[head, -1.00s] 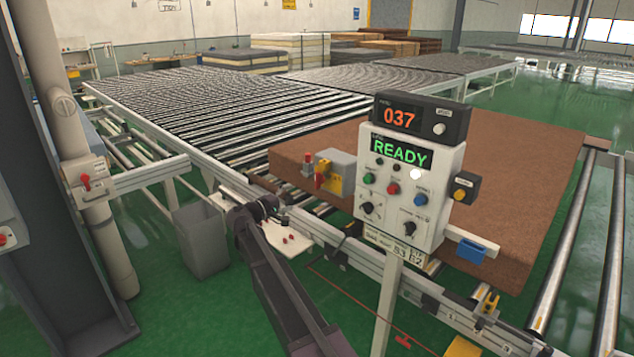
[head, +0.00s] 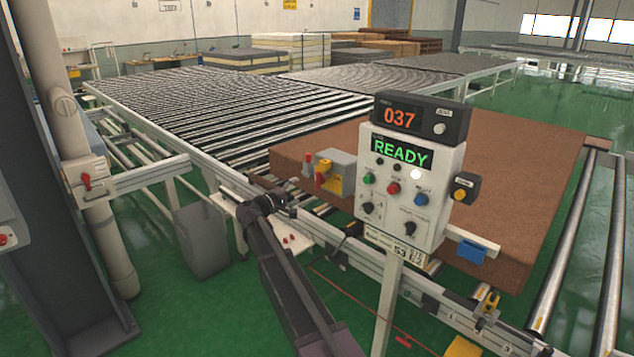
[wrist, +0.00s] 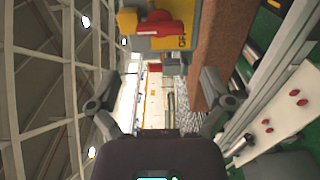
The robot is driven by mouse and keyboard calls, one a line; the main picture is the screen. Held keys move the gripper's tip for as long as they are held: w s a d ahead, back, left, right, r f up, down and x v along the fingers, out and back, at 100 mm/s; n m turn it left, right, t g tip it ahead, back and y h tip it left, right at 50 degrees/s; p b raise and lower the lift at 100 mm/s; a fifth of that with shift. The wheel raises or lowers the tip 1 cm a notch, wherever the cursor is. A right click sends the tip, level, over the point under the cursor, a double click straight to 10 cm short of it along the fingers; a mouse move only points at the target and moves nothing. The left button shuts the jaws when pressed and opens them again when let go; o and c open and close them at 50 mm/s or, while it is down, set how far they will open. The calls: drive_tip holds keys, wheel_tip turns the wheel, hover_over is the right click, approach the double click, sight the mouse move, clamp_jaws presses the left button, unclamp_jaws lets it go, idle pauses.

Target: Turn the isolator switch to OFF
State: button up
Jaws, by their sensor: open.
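The isolator switch (head: 325,176) is a red handle on a yellow plate, on the side of a grey box beside the conveyor. In the wrist view the red handle (wrist: 160,27) and yellow plate appear at the top edge, turned sideways, with part of a label. The handle's exact setting is unclear. My gripper (wrist: 158,85) is open and empty, its two fingers spread left and right in the wrist view. The switch lies beyond the fingertips, apart from them. In the head view my arm's end (head: 270,202) is left of and below the switch, its fingers hard to make out.
A control panel (head: 410,205) reading READY stands on a post right of the switch. A large brown mattress (head: 515,190) lies behind it. A white shelf with red knobs (head: 288,240) is below my arm. A grey bin (head: 202,240) stands left. Another red-handled box (head: 86,182) is on the left pipe.

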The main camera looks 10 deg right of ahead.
sight(316, 181)
drive_tip(key=x, duration=1)
drive_tip(key=c, duration=0.8)
